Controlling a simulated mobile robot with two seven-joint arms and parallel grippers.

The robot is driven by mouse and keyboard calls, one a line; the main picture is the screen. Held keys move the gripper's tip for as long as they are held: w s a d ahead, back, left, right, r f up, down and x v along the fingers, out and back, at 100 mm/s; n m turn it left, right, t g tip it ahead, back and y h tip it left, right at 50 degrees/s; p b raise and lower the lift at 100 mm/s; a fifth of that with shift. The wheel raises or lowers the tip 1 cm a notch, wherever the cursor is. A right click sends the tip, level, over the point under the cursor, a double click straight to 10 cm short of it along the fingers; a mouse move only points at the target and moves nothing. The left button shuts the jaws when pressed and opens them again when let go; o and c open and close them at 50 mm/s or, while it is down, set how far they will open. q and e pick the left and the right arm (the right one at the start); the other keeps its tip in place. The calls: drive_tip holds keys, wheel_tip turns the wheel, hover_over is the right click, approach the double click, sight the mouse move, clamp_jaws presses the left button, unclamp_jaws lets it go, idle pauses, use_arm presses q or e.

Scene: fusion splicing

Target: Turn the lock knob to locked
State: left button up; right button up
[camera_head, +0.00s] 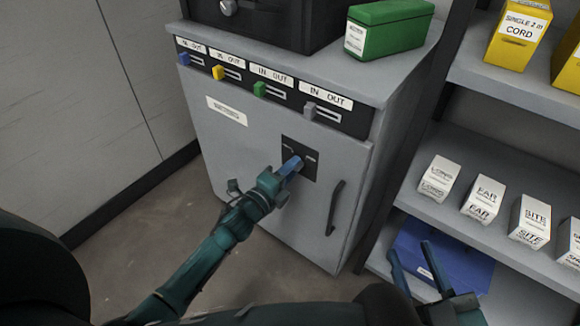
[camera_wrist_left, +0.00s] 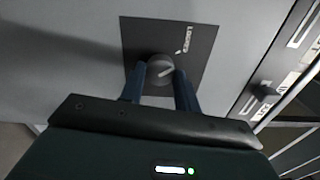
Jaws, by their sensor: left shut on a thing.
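The lock knob (camera_wrist_left: 160,68) is a round grey knob with a pale pointer line, on a dark plate (camera_wrist_left: 208,40) on the grey cabinet door. In the left wrist view the line slants toward the upper right, and a small white label, hard to read, is above right of the knob. My left gripper (camera_head: 293,164) is at the plate, its blue fingers on either side of the knob and shut on it. In the head view the fingers hide the knob. My right gripper (camera_head: 411,250) is open and empty at the lower right, in front of the shelf.
The grey cabinet (camera_head: 240,150) has a black door handle (camera_head: 335,207) right of the plate and several coloured sliders above. A green box (camera_head: 388,28) stands on top. The shelf at right holds white boxes (camera_head: 440,178), yellow boxes and a blue bin (camera_head: 465,268). The floor at left is clear.

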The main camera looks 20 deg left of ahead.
use_arm(q)
drive_tip(key=shift+n, duration=0.8)
use_arm(e)
drive_tip(key=shift+w+d+h, duration=0.25)
drive_tip(key=shift+d+h, duration=0.05)
drive_tip(key=shift+h, duration=0.2)
use_arm(q)
drive_tip(key=shift+p, duration=0.3)
drive_tip(key=o, duration=1)
use_arm(e)
drive_tip(key=shift+r, duration=0.1)
drive_tip(key=shift+s, duration=0.1)
use_arm(q)
drive_tip(key=p+v, duration=0.2)
drive_tip(key=v, duration=1.1)
drive_tip(key=shift+s+r, duration=0.1)
use_arm(e)
drive_tip(key=shift+d+m+g+h, duration=0.45)
drive_tip(key=shift+m+g+h, duration=0.3)
drive_tip(key=shift+g, duration=0.25)
use_arm(q)
drive_tip(key=shift+p, duration=0.3)
